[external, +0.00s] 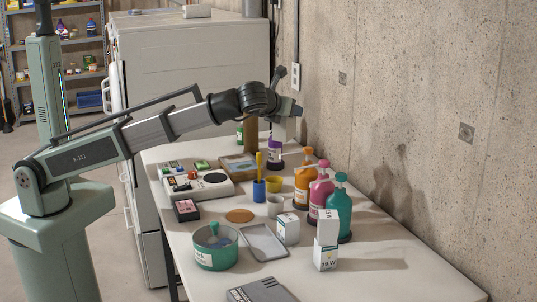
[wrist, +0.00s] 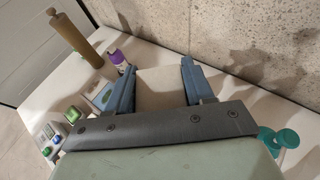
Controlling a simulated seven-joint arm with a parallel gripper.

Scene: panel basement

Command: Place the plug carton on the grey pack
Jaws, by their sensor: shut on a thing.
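My gripper (external: 286,112) is over the far part of the table, by the wall. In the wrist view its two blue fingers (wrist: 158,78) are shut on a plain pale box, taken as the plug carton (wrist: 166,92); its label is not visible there. In the external view the carton (external: 284,129) shows small and whitish under my gripper, just above the purple-topped bottle; whether they touch cannot be told. The grey pack (external: 262,291), dark with pale print, lies flat at the table's near edge, partly cut off by the frame, with nothing on it.
Between them stand orange (external: 304,186), pink (external: 321,195) and teal (external: 339,212) pump bottles, a white carton (external: 288,229), two stacked white cartons (external: 325,257), a grey tray (external: 262,242) and a teal tin (external: 216,250). A brown cylinder (wrist: 76,36) stands tall at the back. The right front table is clear.

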